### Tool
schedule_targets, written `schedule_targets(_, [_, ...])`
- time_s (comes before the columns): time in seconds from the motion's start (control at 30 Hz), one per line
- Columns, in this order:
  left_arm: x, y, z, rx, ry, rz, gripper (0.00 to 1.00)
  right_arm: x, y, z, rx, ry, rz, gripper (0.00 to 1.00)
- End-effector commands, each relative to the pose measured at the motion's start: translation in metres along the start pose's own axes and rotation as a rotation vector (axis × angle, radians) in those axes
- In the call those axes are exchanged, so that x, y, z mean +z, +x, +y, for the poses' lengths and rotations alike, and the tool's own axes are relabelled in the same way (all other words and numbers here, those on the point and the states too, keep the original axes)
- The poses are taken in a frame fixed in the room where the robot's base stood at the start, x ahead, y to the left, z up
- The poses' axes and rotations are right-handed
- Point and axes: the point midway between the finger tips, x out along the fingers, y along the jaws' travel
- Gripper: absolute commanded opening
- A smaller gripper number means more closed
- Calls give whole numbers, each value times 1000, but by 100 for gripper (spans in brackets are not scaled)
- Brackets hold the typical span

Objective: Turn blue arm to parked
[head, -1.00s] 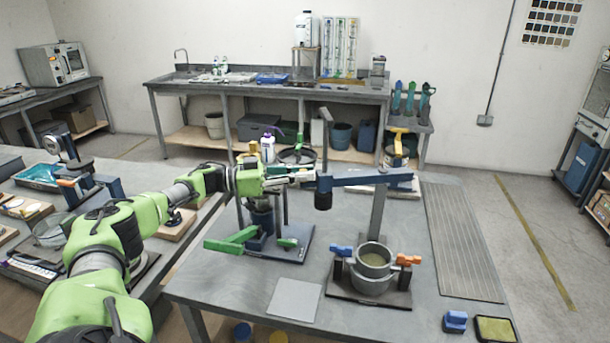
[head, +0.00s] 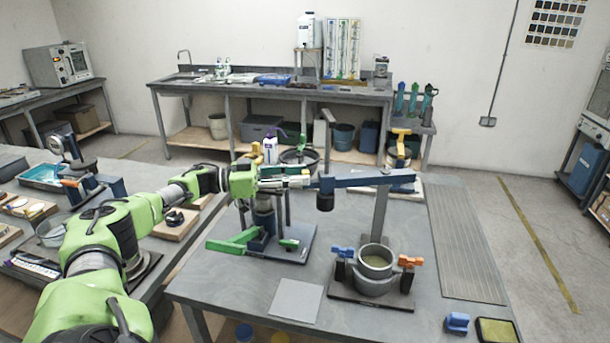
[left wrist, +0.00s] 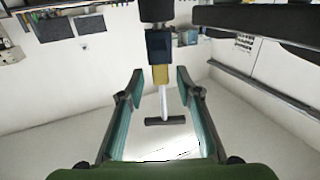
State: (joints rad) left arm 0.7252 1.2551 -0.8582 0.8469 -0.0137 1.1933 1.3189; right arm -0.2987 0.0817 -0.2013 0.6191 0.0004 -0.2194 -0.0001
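The blue arm (head: 365,178) is a dark blue horizontal beam on a grey post at the table's right half. Its free end points left and carries a dark cylinder (head: 325,200) below and an upright grey rod with a crossbar (head: 327,125) above. My left gripper (head: 308,182) is at this free end, level with the beam. No parked mark can be made out. My right gripper is out of view.
A green lever (head: 238,243) stands on a base plate below my left gripper. A pot (head: 375,262) with small blue and orange handles is below the blue arm. A ribbed mat (head: 462,240) lies at right. A grey square plate (head: 296,300) lies in front.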

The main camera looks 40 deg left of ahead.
Motion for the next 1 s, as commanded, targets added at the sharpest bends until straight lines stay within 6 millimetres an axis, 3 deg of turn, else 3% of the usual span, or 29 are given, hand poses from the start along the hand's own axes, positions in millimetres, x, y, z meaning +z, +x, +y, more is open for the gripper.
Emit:
schedule_targets(0.2, [1,-50,-1,-5,-1,-4,32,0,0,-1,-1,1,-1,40])
schedule_targets(0.4, [0,-83,-1,-3,0,-2,32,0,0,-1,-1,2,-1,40])
schedule_targets(0.6, [0,-96,0,-2,0,-1,32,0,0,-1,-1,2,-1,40])
schedule_targets(0.83, [0,-97,0,-1,0,0,32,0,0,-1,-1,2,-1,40])
schedule_targets(0.87, [0,-97,0,-1,0,0,29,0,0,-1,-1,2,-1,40])
schedule_targets(0.97, [-5,-97,0,-1,0,0,3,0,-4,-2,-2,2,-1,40])
schedule_targets(1.0, [-9,-96,0,-1,1,0,0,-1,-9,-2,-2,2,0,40])
